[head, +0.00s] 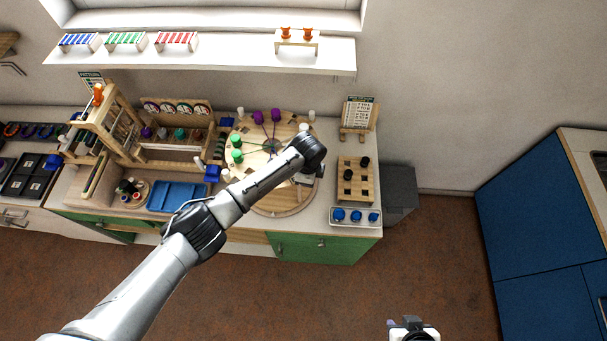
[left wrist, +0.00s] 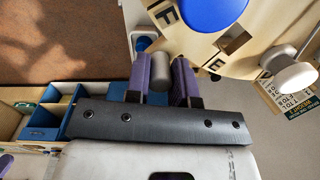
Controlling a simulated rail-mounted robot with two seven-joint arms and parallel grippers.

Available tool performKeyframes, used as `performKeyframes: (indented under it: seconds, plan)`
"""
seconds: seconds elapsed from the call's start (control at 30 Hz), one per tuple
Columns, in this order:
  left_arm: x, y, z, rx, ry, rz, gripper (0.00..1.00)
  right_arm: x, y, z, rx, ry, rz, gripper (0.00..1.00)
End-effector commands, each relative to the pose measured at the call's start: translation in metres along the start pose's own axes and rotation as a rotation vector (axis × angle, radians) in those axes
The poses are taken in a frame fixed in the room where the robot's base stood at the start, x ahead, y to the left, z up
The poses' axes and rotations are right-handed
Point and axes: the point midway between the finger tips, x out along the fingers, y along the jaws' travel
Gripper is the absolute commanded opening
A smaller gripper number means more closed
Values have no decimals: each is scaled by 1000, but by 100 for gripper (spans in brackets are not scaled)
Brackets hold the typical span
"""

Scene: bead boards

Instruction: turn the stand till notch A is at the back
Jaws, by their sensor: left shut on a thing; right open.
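The round wooden stand (head: 243,142) lies on the worktop, with purple, green and white knobs around it. My left arm crosses over its right part. In the left wrist view the stand (left wrist: 196,42) shows black letters, a square notch, a blue knob (left wrist: 212,12) and a white knob (left wrist: 295,74). Notch A cannot be made out. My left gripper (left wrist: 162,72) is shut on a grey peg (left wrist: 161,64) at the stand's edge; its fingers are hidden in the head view. My right gripper (head: 412,327) is open, over the floor at the bottom of the head view, away from the stand.
A wooden block with black knobs (head: 355,180) and a tray of blue pieces (head: 355,217) stand right of the stand. A lettered card (head: 359,113) stands behind them. A blue tray (head: 178,196) and wooden racks (head: 174,120) are to the left. A wall shelf (head: 222,54) runs above.

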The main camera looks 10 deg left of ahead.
Motion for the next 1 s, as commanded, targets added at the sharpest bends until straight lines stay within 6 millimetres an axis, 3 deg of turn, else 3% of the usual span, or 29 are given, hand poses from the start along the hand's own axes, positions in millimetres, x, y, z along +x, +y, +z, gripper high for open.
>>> performKeyframes:
  seconds: [0.47, 0.5, 0.7, 0.77, 1.0]
  plan:
    - [-1, 0, -3, 12, 2, -2, 0, 0, 2, 0, -5, -1, 4, 43]
    - [-1, 0, -3, 12, 2, -2, 25, 0, 2, 0, -5, -1, 4, 43]
    - [-1, 0, -2, 11, 1, -2, 44, 0, 1, 0, -2, -1, 2, 43]
    - [0, 0, -2, 11, 1, -1, 48, 0, 0, 0, -1, -1, 1, 43]
    - [-1, 0, -2, 10, 1, -1, 48, 0, -1, 0, 4, 0, -3, 43]
